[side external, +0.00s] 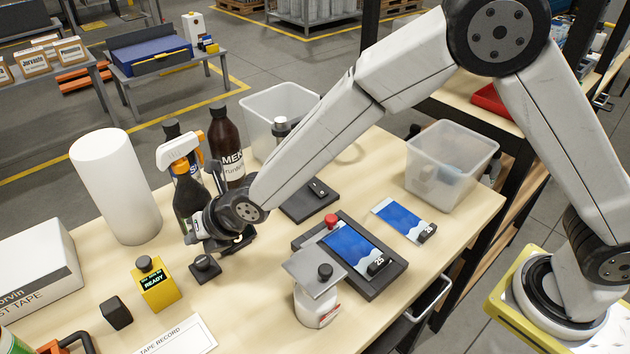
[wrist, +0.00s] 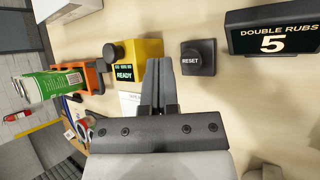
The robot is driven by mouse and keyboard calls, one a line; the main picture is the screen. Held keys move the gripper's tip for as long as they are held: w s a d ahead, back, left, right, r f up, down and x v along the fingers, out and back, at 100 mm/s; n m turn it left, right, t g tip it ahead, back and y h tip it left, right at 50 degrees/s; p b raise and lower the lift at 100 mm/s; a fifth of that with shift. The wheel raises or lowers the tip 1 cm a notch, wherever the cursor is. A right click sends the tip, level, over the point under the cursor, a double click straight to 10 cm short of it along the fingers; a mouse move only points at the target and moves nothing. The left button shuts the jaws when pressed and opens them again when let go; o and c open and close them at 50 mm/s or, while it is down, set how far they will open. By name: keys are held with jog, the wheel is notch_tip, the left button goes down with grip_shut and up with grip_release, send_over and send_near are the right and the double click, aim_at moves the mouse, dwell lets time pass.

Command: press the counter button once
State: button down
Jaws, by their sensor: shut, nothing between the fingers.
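The small block also shows in the side view (side external: 205,267). A yellow box (wrist: 146,48) with a READY screen and a round black knob (wrist: 112,53) stands to its left; it also shows in the side view (side external: 158,291). My gripper (wrist: 158,62) is shut and empty. In the wrist view its fingertips appear between the yellow box and the RESET block. Its height above the table and any contact cannot be told.
Bottles (side external: 227,146) and a white cylinder (side external: 117,190) stand behind my wrist. A dark printing fixture (side external: 385,283) with a blue card and red knob lies to the right, with a grey-lidded jar (side external: 316,303) in front. A small black cube (side external: 116,313) is front left.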

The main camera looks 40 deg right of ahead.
aim_at(199, 261)
jog(key=shift+f, duration=1.8)
jog(key=shift+f, duration=0.15)
dwell(0.7)
jog(key=shift+f, duration=0.25)
jog(key=shift+f, duration=1)
dwell(1.9)
jog(key=shift+r, duration=1.4)
jog(key=shift+r, duration=0.1)
jog(key=shift+r, duration=2.4)
